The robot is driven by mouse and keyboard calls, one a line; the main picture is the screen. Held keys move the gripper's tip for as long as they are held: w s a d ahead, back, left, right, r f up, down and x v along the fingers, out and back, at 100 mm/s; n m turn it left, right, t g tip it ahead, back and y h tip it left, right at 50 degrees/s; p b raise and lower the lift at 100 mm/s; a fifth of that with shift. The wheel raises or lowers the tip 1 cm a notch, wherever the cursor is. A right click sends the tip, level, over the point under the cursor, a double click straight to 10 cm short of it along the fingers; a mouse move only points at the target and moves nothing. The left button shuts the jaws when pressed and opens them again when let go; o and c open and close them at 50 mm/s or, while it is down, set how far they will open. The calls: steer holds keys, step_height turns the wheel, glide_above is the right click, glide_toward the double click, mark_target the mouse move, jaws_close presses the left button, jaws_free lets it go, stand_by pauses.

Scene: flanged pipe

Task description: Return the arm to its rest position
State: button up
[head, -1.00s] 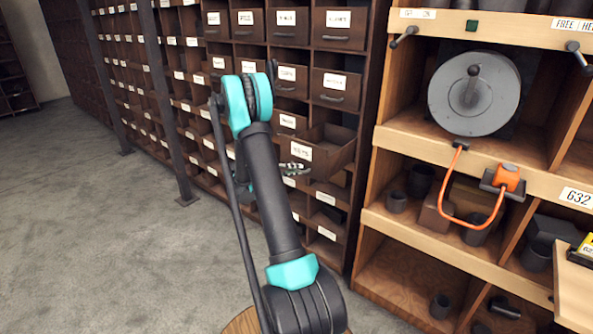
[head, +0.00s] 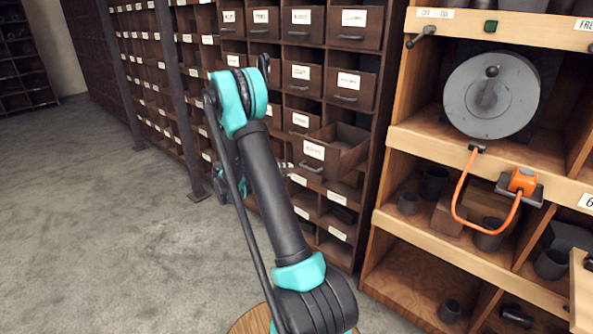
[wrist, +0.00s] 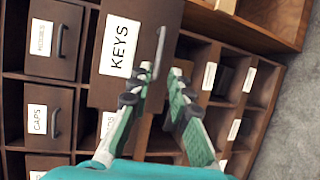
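My arm (head: 275,195) rises across the middle of the head view, bent at a teal elbow. My gripper (wrist: 160,76) shows in the wrist view with its two fingers apart and nothing between them. Its fingertips are near the handle of a drawer labelled KEYS (wrist: 119,47); I cannot tell whether they touch it. In the head view the gripper is mostly hidden behind my arm, with only a small part of it showing near the pulled-out drawer.
A brown drawer cabinet (head: 300,73) stands behind my arm, with one drawer (head: 313,151) pulled out. A wooden shelf unit at right holds a grey reel (head: 491,95) and an orange cable with a plug (head: 523,181). Grey floor (head: 90,220) is clear at left.

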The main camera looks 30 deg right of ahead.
steer(key=shift+a+r, duration=0.2)
steer(key=shift+a, duration=0.7)
steer(key=s+a+f+t+y, duration=0.1)
steer(key=s+a+y, duration=0.4)
steer(key=s, duration=0.5)
steer(key=s+a+f+t+y, duration=0.1)
steer(key=s+a+y, duration=0.4)
steer(key=s, duration=0.6)
steer(key=s+a+f+t+y, duration=0.1)
steer(key=s+a+t+y, duration=0.1)
steer(key=s+a+y, duration=0.4)
steer(key=s+a, duration=0.2)
steer(key=s, duration=0.2)
steer(key=shift+s+a+f+m, duration=0.25)
steer(key=shift+s+f+m, duration=0.05)
steer(key=shift+f+m, duration=0.1)
